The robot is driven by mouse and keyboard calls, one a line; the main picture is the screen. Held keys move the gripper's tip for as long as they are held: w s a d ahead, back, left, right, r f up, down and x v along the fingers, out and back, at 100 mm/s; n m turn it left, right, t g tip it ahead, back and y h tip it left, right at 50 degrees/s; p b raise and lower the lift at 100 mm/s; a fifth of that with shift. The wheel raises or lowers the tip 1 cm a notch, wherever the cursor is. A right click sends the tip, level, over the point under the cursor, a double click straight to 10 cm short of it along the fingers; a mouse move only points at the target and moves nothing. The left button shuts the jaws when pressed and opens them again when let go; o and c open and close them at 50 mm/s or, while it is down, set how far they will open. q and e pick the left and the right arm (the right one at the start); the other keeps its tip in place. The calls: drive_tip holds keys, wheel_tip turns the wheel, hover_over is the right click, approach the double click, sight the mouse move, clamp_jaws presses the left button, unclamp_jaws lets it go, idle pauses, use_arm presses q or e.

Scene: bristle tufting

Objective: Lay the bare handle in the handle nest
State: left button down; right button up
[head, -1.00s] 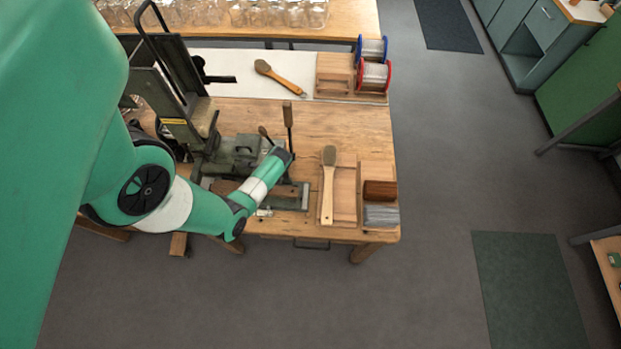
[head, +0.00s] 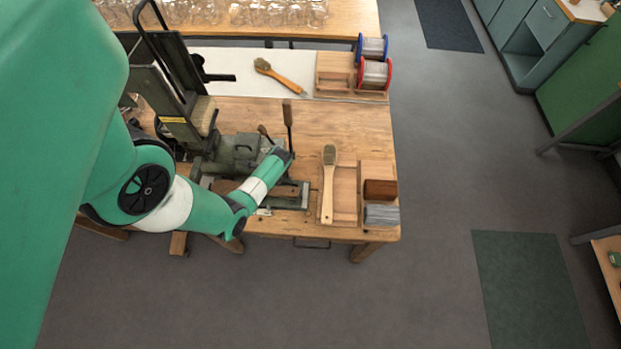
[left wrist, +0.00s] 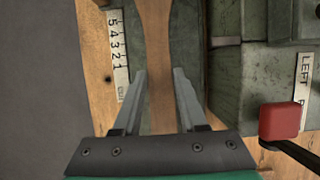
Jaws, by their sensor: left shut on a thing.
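The bare wooden handle (left wrist: 157,45) runs down the left wrist view between the two fingers of my left gripper (left wrist: 160,100), which is shut on it. It lies over a grey-green metal fixture (left wrist: 188,40), which I take for the handle nest. I cannot tell whether the handle touches the fixture's bed or hangs just above it. In the head view my left arm reaches over the fixture (head: 303,203) at the front of the bench, and its fingers are hidden. A brown wooden part (head: 286,190) shows there beside the arm end. My right gripper is not in view.
A scale strip (left wrist: 117,55) and a red knob (left wrist: 279,121) flank the fixture. A wooden tray (head: 346,205) with a pale handle-shaped brush (head: 327,190) stands to the right. Another brush (head: 280,76) lies on the white mat (head: 232,62). An upright lever (head: 288,115) rises behind my arm.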

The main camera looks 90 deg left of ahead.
use_arm(q)
drive_tip(key=shift+f, duration=0.15)
unclamp_jaws()
idle(0.4)
wheel_tip(320, 180, up, 7)
drive_tip(key=p, duration=0.7)
drive_tip(key=shift+p, duration=0.3)
idle(0.5)
